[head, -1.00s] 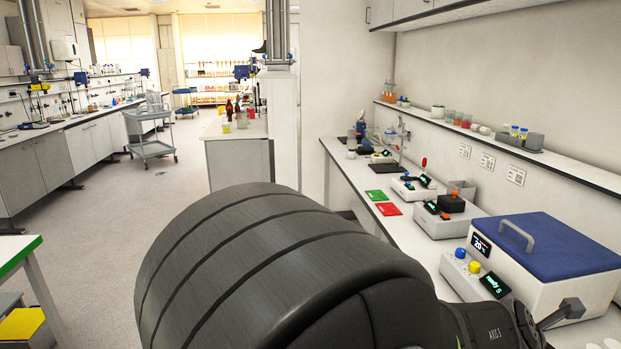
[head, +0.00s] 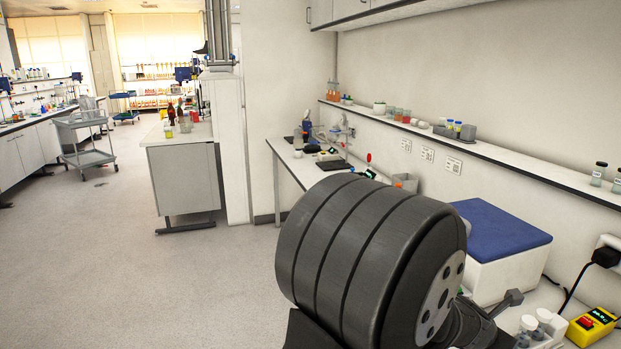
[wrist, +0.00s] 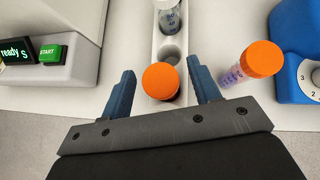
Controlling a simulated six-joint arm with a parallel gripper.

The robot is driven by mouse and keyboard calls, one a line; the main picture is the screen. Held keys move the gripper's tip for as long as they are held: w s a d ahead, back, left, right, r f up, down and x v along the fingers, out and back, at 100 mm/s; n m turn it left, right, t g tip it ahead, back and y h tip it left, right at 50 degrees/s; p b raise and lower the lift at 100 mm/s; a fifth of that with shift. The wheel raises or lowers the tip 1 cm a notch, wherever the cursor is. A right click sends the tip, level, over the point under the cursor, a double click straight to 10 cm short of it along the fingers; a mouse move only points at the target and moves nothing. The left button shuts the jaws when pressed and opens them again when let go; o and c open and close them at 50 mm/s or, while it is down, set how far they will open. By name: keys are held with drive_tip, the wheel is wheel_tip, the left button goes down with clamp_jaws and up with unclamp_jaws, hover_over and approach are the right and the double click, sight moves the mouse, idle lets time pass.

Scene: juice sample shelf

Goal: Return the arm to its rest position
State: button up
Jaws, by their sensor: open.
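In the wrist view my gripper (wrist: 161,72) is open, with its two blue fingers apart. An orange-capped tube (wrist: 161,82), seen from above, shows between the fingers at a white rack (wrist: 157,52); I cannot tell whether the fingers touch it. An empty hole and a tube with clear walls (wrist: 170,18) are farther along the rack. A second orange-capped tube (wrist: 250,66) stands tilted in view to the right of the right finger. In the head view my dark arm link fills the lower middle and the gripper is not visible.
A device with a green START button (wrist: 51,54) is left of the rack, and a blue device with a dial (wrist: 300,50) is right. In the head view, a blue-lidded box (head: 497,229) stands on the bench and a yellow box (head: 592,325) at lower right. Open floor (head: 170,285) lies left.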

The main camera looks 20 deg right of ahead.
drive_tip(key=shift+w+a, duration=0.15)
drive_tip(key=shift+w+a+n+g+h, duration=0.25)
drive_tip(key=shift+n+g+h, duration=0.05)
drive_tip(key=shift+h, duration=0.2)
drive_tip(key=shift+v, duration=2.65)
drive_tip(key=shift+r, duration=0.1)
drive_tip(key=a+r+m+y, duration=0.1)
drive_tip(key=a+r+m, duration=0.1)
drive_tip(key=a+m, duration=0.6)
drive_tip(key=a+r+m+y, duration=0.15)
drive_tip(key=a+m, duration=0.35)
drive_tip(key=a, duration=0.5)
drive_tip(key=s+a+f+m+t+y, duration=0.1)
drive_tip(key=s+a+f+m+y, duration=0.1)
drive_tip(key=a+m, duration=0.4)
drive_tip(key=s+a+f+m+t+y, duration=0.2)
drive_tip(key=a+f+m+y, duration=0.2)
drive_tip(key=a, duration=1.3)
drive_tip(key=m, duration=0.3)
drive_tip(key=shift+s+a+t, duration=0.15)
drive_tip(key=shift+s+t, duration=0.15)
drive_tip(key=shift+s, duration=0.1)
